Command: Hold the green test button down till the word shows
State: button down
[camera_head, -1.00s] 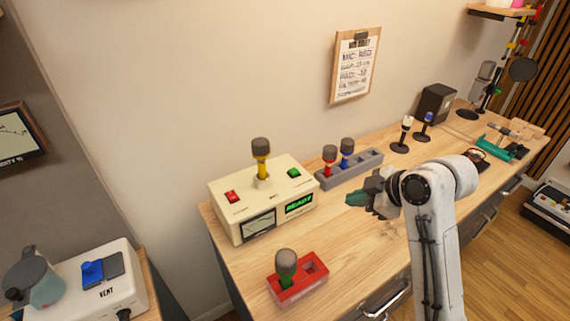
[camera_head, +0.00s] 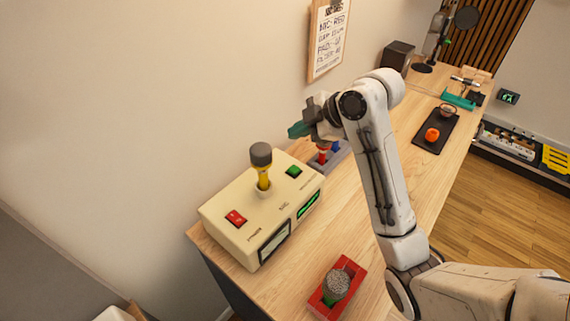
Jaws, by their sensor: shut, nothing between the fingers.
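The cream tester box (camera_head: 232,225) stands at the near left end of the wooden bench. Its green button (camera_head: 294,171) is on top, at the right, with nothing touching it. A green-lit display (camera_head: 309,204) is on the front face, too slanted to read now. A red switch (camera_head: 236,218) is on top at the left. A microphone with a yellow body (camera_head: 263,173) stands upright in the top socket. My gripper (camera_head: 294,131), with teal fingertips, is shut and empty. It appears above the back right of the box, apart from the button.
A red holder (camera_head: 338,293) with a grey-headed microphone (camera_head: 336,285) stands in front of the box. A grey rack with red and blue microphones (camera_head: 323,153) is partly hidden behind my arm. A black tray (camera_head: 435,133) lies farther right. Bare bench (camera_head: 312,235) lies between box and red holder.

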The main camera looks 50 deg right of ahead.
aim_at(297, 170)
jog(key=shift+f, duration=0.15)
notch_tip(297, 170, down, 8)
jog(key=b, duration=0.7)
jog(key=shift+f, duration=0.25)
jog(key=shift+f, duration=0.1)
dwell(1.7)
jog(key=shift+f+b, duration=0.3)
jog(key=shift+f+b, duration=0.35)
jog(key=shift+f, duration=0.15)
dwell(3.9)
